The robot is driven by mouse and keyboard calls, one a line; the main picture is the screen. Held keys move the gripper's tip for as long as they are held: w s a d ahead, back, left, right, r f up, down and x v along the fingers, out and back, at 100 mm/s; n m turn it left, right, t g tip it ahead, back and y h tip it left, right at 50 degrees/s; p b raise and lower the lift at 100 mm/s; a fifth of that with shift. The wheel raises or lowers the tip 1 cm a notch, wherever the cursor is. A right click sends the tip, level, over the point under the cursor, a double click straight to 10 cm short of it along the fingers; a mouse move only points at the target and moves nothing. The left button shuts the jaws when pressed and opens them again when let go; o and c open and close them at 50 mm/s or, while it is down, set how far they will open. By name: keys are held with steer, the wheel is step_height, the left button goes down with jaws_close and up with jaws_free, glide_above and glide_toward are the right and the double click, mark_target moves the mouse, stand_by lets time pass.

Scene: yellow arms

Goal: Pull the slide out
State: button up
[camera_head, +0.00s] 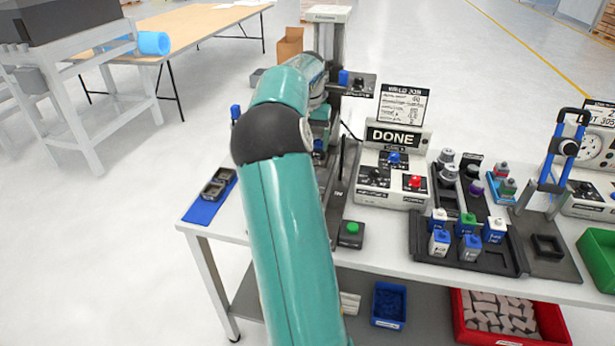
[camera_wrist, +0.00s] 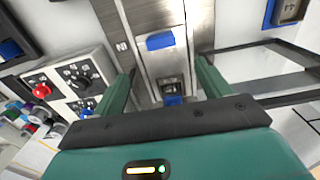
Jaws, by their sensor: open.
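My gripper (camera_wrist: 167,66) is open in the wrist view, its two teal fingers on either side of a metal track on the workstation. Between and beyond the fingers is a silver slide-like part (camera_wrist: 150,18) with a blue block (camera_wrist: 160,41) on it. Nearer, a small dark labelled fitting (camera_wrist: 169,84) has a blue tab (camera_wrist: 173,100) partly covered by my gripper's body. I cannot tell for sure which part is the slide, or whether a finger touches anything. In the head view my arm hides the gripper and most of this station (camera_head: 338,50).
Right of the station stands a control box (camera_head: 382,160) with a DONE sign (camera_head: 394,137) and a red button (camera_head: 415,181). A black tray (camera_head: 460,258) with several small bottles, a blue-handled press (camera_head: 560,150) and a green bin (camera_head: 600,255) are farther right. A green button (camera_head: 351,228) is near the table's front.

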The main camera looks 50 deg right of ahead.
step_height(320, 180, down, 13)
steer(key=shift+w+a+f, duration=0.1)
steer(key=shift+f, duration=0.1)
stand_by(0.3)
